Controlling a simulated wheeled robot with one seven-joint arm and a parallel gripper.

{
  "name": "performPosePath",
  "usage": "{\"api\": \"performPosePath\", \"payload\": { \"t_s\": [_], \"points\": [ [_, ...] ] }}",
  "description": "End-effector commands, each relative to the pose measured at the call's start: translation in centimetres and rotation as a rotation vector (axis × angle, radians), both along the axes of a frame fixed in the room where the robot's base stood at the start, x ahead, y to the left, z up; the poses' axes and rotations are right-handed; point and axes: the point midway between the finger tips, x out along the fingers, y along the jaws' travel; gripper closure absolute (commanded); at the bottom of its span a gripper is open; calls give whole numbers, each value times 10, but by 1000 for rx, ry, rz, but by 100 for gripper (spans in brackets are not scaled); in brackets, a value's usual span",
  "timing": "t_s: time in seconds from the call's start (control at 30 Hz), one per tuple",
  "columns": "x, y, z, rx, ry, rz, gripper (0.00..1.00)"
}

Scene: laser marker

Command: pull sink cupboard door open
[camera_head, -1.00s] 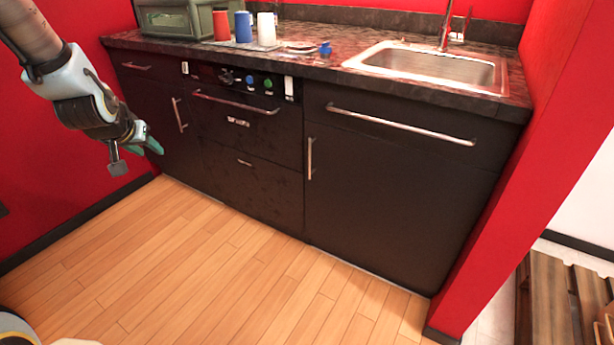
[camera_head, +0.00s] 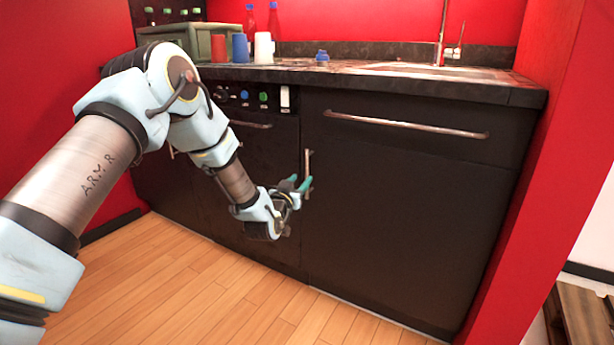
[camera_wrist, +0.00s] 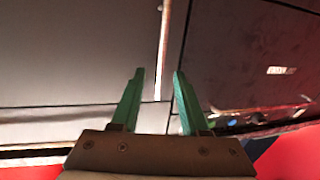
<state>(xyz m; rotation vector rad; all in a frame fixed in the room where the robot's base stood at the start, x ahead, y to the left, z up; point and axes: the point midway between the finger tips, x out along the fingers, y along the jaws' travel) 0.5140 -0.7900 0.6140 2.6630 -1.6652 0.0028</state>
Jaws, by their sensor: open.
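The sink cupboard door (camera_head: 400,220) is a dark panel below the sink, and it looks shut. Its upright metal bar handle (camera_head: 307,160) runs along the door's left edge. My gripper (camera_head: 298,184) is at the handle's lower part with its green fingers apart. In the wrist view, the handle (camera_wrist: 164,45) passes between the two open green fingertips (camera_wrist: 158,72) in the picture. The fingers are not closed on it, and I cannot tell how deep the bar sits between them.
A horizontal bar handle (camera_head: 400,124) crosses the panel above the door. Dark drawers and a control panel with knobs (camera_head: 245,96) are to the left. A red wall (camera_head: 530,170) stands close at right. The wooden floor (camera_head: 190,290) in front is clear.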

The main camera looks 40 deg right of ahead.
Motion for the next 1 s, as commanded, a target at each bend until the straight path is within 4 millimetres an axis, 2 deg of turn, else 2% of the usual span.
{"api": "performPosePath", "payload": {
  "t_s": [0.2, 0.4, 0.8, 1.0],
  "points": [
    [19, -37, -1, -2, -1, 2, 55],
    [28, -57, -1, 0, 0, 1, 55],
    [31, -62, 0, 2, 1, 1, 55],
    [31, -62, 0, 2, 1, 1, 78]
  ]
}}
